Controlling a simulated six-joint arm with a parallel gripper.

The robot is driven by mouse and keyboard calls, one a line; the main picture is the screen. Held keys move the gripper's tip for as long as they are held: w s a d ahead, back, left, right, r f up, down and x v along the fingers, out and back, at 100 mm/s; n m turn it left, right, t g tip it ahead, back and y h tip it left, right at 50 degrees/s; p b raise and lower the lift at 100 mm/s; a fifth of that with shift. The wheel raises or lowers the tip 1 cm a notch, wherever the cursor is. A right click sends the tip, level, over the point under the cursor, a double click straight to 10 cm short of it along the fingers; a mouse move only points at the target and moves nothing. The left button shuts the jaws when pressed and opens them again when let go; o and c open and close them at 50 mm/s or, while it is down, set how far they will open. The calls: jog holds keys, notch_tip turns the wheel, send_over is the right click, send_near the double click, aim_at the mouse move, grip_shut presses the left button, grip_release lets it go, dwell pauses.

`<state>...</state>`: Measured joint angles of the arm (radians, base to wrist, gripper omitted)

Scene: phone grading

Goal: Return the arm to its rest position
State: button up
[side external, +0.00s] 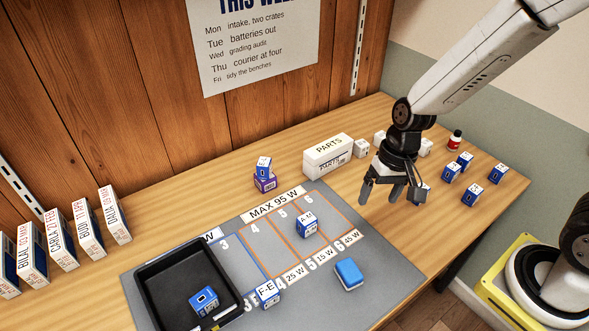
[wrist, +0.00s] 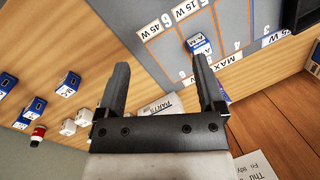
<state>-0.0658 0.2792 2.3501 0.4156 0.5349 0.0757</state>
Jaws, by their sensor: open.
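My gripper (side external: 386,192) hangs above the right part of the bench, in front of the white PARTS box (side external: 328,155). The PARTS box is partly hidden behind my gripper in the wrist view (wrist: 162,106). In the side external view a small blue-and-white block shows right beside the fingers; I cannot tell its distance from them.
The grey mat (side external: 391,270) holds a black tray (side external: 158,271) with a blue block inside, an A-M block (side external: 307,225), an F-E block (side external: 267,293) and a blue item (side external: 348,272). Several blue blocks and a red bottle (side external: 455,140) stand at right. Named boxes (side external: 87,235) line the left.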

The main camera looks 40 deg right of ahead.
jog(key=s+d+r+n+t+h, duration=0.2)
jog(key=d+r+n, duration=0.1)
jog(key=d+n, duration=0.1)
jog(key=shift+s+d+r+t, duration=0.3)
jog(key=shift+s+d, duration=0.05)
jog(key=shift+d, duration=0.5)
jog(key=shift+o, duration=0.5)
jog(key=shift+w, duration=0.1)
jog(key=w+a+f+m+g+y, duration=0.1)
jog(key=w+a+f+m+y, duration=0.3)
jog(key=a, duration=0.7)
jog(key=w+a+f+m+g+y, duration=0.2)
jog(key=w+a+f+m+y, duration=0.2)
jog(key=a+f, duration=0.4)
jog(key=w+a+f+m+g+y, duration=0.1)
jog(key=w+a+f+m+y, duration=0.4)
jog(key=a, duration=0.9)
jog(key=shift+w+a+f+m, duration=0.15)
jog(key=shift+f+m, duration=0.1)
jog(key=shift+m, duration=0.55)
jog(key=shift+w+d+f+m, duration=0.1)
jog(key=shift+f+m, duration=0.15)
jog(key=shift+m, duration=0.55)
jog(key=shift+x, duration=1.35)
